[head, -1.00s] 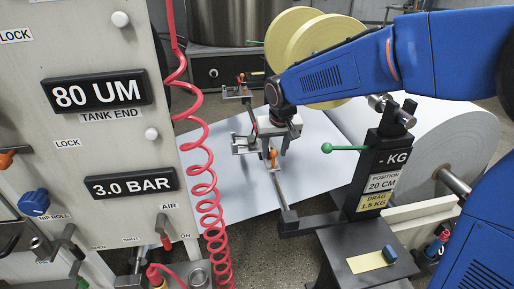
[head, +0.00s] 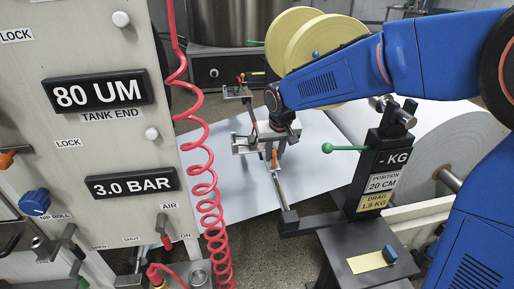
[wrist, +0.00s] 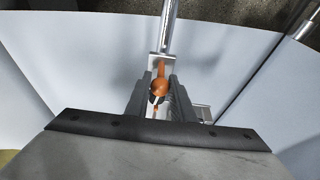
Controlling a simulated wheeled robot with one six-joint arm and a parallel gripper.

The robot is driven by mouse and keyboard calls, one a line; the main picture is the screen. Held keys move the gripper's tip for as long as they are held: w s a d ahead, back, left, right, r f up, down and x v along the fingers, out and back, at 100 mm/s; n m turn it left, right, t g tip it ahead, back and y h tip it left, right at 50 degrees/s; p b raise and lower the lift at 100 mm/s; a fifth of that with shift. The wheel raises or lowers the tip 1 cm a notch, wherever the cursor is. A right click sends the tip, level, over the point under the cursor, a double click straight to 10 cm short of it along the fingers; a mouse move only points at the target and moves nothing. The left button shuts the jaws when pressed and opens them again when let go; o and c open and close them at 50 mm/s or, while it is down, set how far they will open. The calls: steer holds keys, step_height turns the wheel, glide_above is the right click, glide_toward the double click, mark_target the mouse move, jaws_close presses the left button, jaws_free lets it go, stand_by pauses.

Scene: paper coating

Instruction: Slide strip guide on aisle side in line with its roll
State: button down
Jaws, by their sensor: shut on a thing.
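My gripper (head: 275,153) is shut on the orange clamp lever (wrist: 159,85) of a metal strip guide (wrist: 163,63). The dark fingers stand on either side of the lever in the wrist view. The guide sits on a bright rail (head: 281,190) over the pale paper web (head: 320,170). Part of the guide is hidden by my gripper. A second guide with an orange lever (head: 241,78) stands farther back. Two yellow rolls (head: 326,33) stand behind my arm, partly hidden by it. I cannot tell whether the held guide lines up with its roll.
A control panel (head: 95,150) with a red coiled hose (head: 203,185) stands at the left. A black post (head: 378,165) with a green-knobbed lever (head: 327,148) stands right of the rail. A large white paper roll (head: 440,135) is at the right.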

steer(key=shift+w+a, duration=0.2)
steer(key=shift+w, duration=0.5)
steer(key=shift+w+a, duration=0.2)
steer(key=shift+w, duration=0.45)
steer(key=c, duration=1.5)
jaws_free()
